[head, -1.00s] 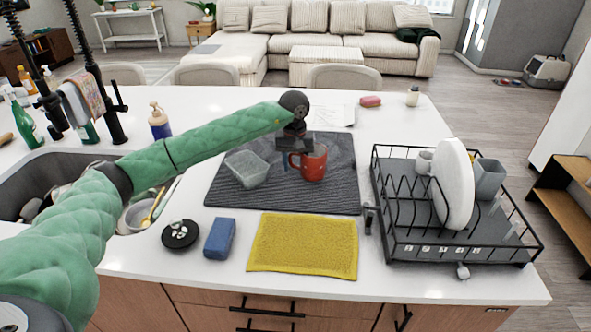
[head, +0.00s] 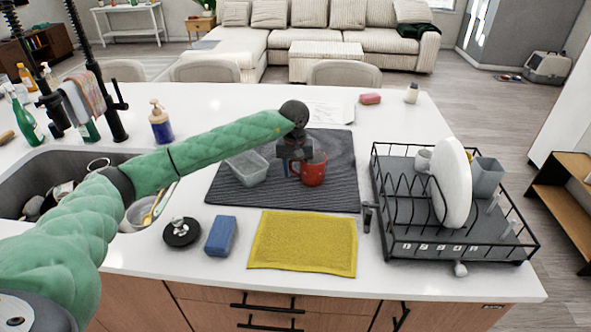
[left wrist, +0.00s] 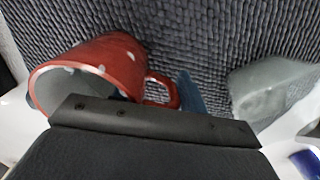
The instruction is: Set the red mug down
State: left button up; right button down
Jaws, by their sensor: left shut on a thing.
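The red mug (head: 313,170) with pale spots is over the dark grey drying mat (head: 340,145) in the head view. It looks upright, at the mat or just above it; I cannot tell whether its base touches. My left gripper (head: 293,163) is shut on the mug at its handle side, pointing down. In the left wrist view the mug (left wrist: 95,65) shows its rim to the left and its handle to the right, with the gripper body (left wrist: 150,122) hiding its lower part. My right gripper is not in view.
A clear glass container (head: 247,168) stands on the mat left of the mug. The dish rack (head: 455,215) is to the right. A yellow cloth (head: 303,243), a blue sponge (head: 221,236) and a black sink stopper (head: 181,232) lie in front. Bare mat surrounds the mug's right side.

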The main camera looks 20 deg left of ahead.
pick_arm(q)
jog(key=o, duration=1.3)
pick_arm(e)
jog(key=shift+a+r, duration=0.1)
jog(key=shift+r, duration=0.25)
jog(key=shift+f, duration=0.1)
pick_arm(q)
jog(key=shift+r, duration=0.45)
notch_tip(320, 180, up, 5)
jog(key=shift+f+b, duration=0.1)
jog(key=shift+b, duration=1.15)
notch_tip(320, 180, up, 6)
jog(key=shift+a+f+b, duration=0.15)
jog(key=shift+f+b, duration=0.05)
jog(key=shift+b, duration=0.75)
jog(key=shift+r, duration=0.45)
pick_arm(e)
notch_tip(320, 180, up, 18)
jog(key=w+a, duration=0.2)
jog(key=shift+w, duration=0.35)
